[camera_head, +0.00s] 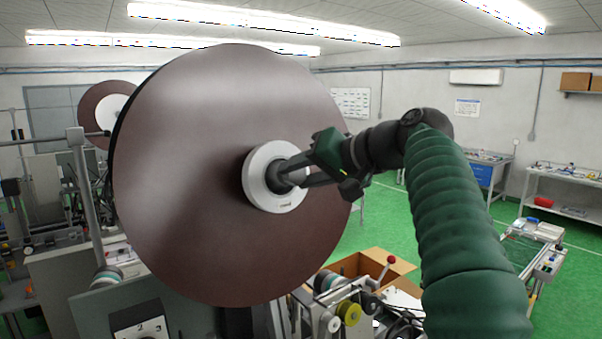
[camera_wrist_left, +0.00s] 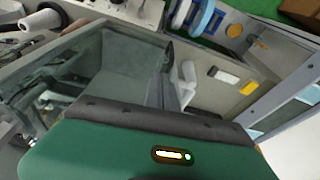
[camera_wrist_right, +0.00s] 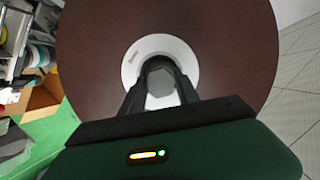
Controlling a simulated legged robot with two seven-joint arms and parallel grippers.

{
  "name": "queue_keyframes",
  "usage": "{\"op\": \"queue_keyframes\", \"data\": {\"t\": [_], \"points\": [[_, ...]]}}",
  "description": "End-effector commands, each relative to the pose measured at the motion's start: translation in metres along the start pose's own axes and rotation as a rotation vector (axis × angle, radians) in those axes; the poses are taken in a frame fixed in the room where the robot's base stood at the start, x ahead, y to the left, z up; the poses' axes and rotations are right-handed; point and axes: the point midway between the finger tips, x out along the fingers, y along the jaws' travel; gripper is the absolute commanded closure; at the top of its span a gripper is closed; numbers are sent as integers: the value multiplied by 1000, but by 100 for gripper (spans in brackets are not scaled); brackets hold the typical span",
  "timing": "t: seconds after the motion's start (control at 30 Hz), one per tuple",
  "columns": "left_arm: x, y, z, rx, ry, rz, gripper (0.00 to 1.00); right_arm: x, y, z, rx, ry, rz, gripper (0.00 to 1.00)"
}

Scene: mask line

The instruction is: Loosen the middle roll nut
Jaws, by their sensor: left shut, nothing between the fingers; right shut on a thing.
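A large dark brown disc of a roll (camera_head: 190,150) fills the middle of the head view. A white hub ring (camera_head: 256,185) sits at its centre, with the dark roll nut (camera_head: 276,178) in the middle. My right gripper (camera_head: 288,174) reaches in from the right and is shut on the nut. In the right wrist view its two fingers lie on either side of the grey nut (camera_wrist_right: 160,90), inside the white ring. My left gripper (camera_wrist_left: 166,75) is out of the head view. In the left wrist view its fingers are together and empty, above machine parts.
Another roll (camera_head: 90,105) with a white centre stands behind at the left. A numbered panel (camera_head: 140,328) is below the large disc. An open cardboard box (camera_head: 395,268) and machine parts with a yellow wheel (camera_head: 348,313) are lower right.

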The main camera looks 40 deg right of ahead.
Motion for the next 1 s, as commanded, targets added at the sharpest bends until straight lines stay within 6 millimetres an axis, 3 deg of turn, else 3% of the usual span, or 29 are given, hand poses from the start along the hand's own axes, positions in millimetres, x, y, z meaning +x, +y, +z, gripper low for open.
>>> {"op": "queue_keyframes", "data": {"t": [1.0], "points": [[21, 0, 5, 0, 0, 0, 100, 5, 4, 6, -915, -18, 220, 100]]}}
